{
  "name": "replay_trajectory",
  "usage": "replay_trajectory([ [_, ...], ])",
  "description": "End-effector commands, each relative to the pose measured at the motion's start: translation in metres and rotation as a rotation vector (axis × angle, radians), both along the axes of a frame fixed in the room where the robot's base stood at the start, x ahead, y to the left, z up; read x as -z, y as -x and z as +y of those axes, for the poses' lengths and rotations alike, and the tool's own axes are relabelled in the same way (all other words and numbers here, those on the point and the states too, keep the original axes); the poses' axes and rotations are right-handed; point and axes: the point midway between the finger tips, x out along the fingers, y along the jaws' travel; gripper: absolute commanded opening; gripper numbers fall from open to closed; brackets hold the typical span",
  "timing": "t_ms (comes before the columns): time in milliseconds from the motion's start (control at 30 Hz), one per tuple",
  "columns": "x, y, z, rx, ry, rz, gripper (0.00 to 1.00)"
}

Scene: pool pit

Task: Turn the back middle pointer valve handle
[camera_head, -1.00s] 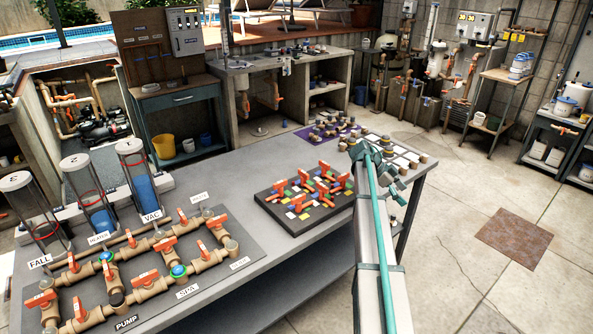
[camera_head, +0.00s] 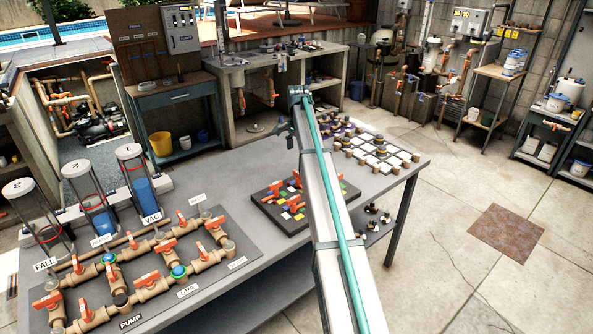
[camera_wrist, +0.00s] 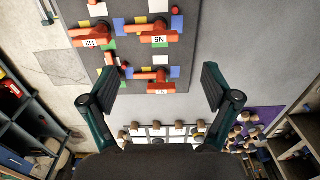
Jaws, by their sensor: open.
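The dark valve board (camera_head: 258,203) lies on the grey table, with several orange pointer handles (camera_head: 296,203) among coloured squares. My arm hides its right part. In the wrist view the board shows upside down at the top, with an orange handle tagged N5 (camera_wrist: 155,38), one tagged N2 (camera_wrist: 90,37) and another (camera_wrist: 152,78) nearer my fingers. I cannot tell which is the back middle one. My gripper (camera_wrist: 160,87) is open and empty, its fingers spread wide above the board's edge and bare table. In the head view it is mostly hidden behind my arm.
A pipe panel (camera_head: 222,262) with orange valves covers the table's left part. Clear cylinders (camera_head: 139,180) stand behind it. White tiles with brown knobs (camera_head: 385,157) sit to the right of the board. Bare table lies behind the board.

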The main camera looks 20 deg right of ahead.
Motion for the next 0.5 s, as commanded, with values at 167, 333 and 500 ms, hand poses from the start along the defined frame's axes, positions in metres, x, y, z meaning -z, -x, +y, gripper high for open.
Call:
replay_trajectory([
  [167,0.028,0.002,0.000,0.002,0.001,0.003,0.88],
  [333,0.057,0.002,0.000,0.003,0.001,0.004,0.88],
  [500,0.080,0.001,-0.001,0.004,0.002,0.003,0.88],
])
